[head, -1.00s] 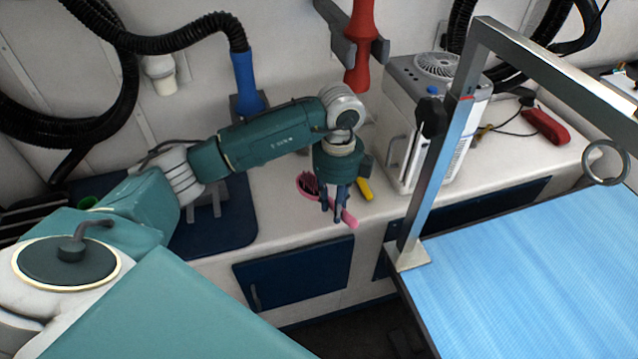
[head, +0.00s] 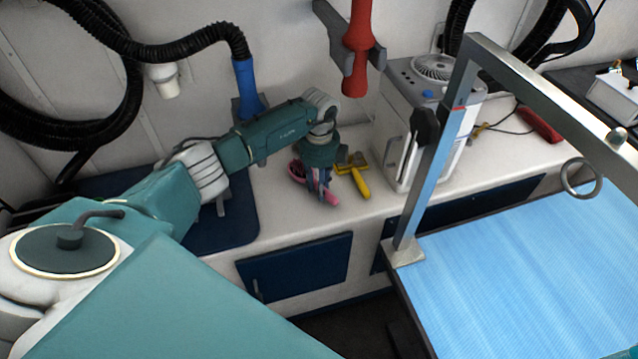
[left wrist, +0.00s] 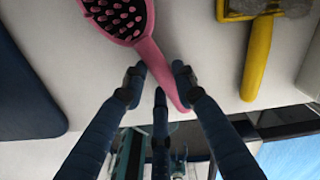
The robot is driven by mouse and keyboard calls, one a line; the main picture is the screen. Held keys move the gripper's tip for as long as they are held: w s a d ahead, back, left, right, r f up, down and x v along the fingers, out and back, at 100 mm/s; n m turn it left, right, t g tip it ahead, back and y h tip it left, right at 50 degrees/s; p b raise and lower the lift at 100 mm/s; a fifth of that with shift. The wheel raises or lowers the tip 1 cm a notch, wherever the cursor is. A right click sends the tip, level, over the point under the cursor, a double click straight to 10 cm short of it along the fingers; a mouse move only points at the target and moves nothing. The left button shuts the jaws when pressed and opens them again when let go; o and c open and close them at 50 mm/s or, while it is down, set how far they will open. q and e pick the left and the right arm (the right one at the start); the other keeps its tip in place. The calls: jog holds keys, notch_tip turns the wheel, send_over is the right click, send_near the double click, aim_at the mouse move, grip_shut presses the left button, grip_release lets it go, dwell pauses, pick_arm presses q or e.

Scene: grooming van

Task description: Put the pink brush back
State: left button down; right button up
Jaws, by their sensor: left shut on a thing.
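The pink brush (head: 296,172) is in my left gripper (head: 322,190), above or at the white counter (head: 274,217); the head view does not show clearly whether it touches. In the left wrist view the brush (left wrist: 142,38) has its dark, pink-tipped bristle pad facing the camera. Its handle runs down between the fingers of the left gripper (left wrist: 158,90), which are shut on it. The fingers hide part of the handle in the head view. My right gripper is not in view.
A yellow-handled tool (head: 359,181) lies on the counter just right of the brush, also in the wrist view (left wrist: 257,55). A white fan-topped machine (head: 405,135) stands farther right. A dark blue mat (head: 230,225) lies left. A metal frame (head: 430,190) rises beside the blue table (head: 520,265).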

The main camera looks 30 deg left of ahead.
pick_arm(q)
jog(key=shift+w+a+f, duration=0.1)
jog(key=shift+w+a, duration=0.05)
jog(key=shift+w, duration=0.05)
jog(key=shift+f, duration=0.15)
jog(key=c, duration=1.4)
grip_release()
jog(key=shift+f, duration=0.15)
